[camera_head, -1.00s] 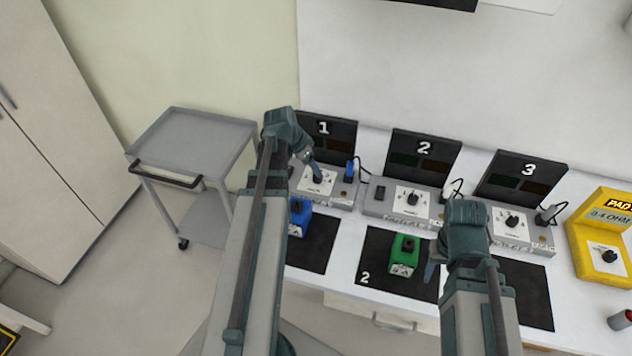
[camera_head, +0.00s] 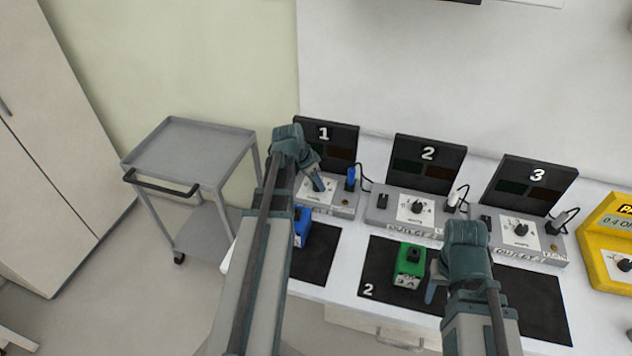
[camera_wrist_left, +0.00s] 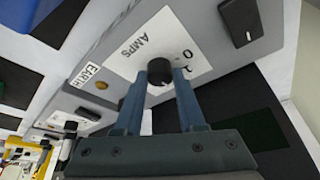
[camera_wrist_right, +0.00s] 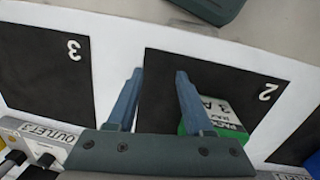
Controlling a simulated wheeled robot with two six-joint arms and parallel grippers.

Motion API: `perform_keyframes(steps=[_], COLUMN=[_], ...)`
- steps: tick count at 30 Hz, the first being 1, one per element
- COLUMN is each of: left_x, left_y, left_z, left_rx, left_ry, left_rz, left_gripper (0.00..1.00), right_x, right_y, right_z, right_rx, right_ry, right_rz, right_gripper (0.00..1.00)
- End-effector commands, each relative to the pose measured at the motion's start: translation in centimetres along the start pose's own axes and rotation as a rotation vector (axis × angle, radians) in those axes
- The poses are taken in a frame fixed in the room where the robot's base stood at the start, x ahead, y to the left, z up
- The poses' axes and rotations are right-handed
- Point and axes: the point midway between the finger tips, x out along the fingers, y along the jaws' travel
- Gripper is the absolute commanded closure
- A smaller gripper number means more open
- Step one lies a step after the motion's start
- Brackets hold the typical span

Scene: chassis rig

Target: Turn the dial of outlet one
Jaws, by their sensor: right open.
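The dial (camera_wrist_left: 160,71) of outlet one is a black knob on a white plate marked AMPS, on the grey outlet one box (camera_head: 345,208) below the black panel marked 1. My left gripper (camera_wrist_left: 163,76) has its fingers on both sides of this dial and appears shut on it. In the head view my left gripper (camera_head: 318,184) reaches down to the plate and mostly hides the dial. My right gripper (camera_wrist_right: 160,74) is open and empty above the work surface; in the head view it hangs right of the green block (camera_head: 410,262).
Outlet two (camera_head: 405,212) and outlet three (camera_head: 515,237) stand to the right, with dials and plugs. A blue block (camera_head: 302,228) lies below outlet one, beside my left arm. A yellow box (camera_head: 608,245) is far right. A grey cart (camera_head: 190,150) stands left.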

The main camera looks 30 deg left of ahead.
Motion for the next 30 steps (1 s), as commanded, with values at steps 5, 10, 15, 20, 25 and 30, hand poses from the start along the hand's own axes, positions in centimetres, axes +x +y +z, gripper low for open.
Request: perform_keyframes(steps=[5, 10, 15, 20, 25, 30], left_x=[0.0, 0.0, -0.01, -0.02, -0.01, 0.02], left_y=[0.0, 0.02, 0.1, 0.23, 0.35, 0.42], left_z=[0.01, 0.02, 0.07, 0.08, 0.06, -0.02], left_rx=[0.0, -0.005, -0.044, -0.132, -0.271, -0.418], left_ry=[0.0, 0.0, -0.001, -0.001, 0.0, -0.001], left_rz=[0.0, -0.002, -0.019, -0.056, -0.113, -0.175], left_gripper=[1.0, 1.0, 1.0, 1.0, 1.0, 1.0], right_x=[0.01, 0.01, 0.01, 0.01, 0.01, 0.01], right_y=[0.0, 0.0, 0.0, 0.0, 0.0, 0.0], right_z=[0.0, 0.0, 0.0, 0.0, 0.0, 0.0], right_rx=[0.0, 0.0, 0.0, 0.0, 0.0, 0.0], right_ry=[0.0, 0.0, 0.0, 0.0, 0.0, 0.0], right_rz=[0.0, 0.0, 0.0, 0.0, 0.0, 0.0], right_gripper=[0.49, 0.49, 0.49, 0.49, 0.49, 0.49])
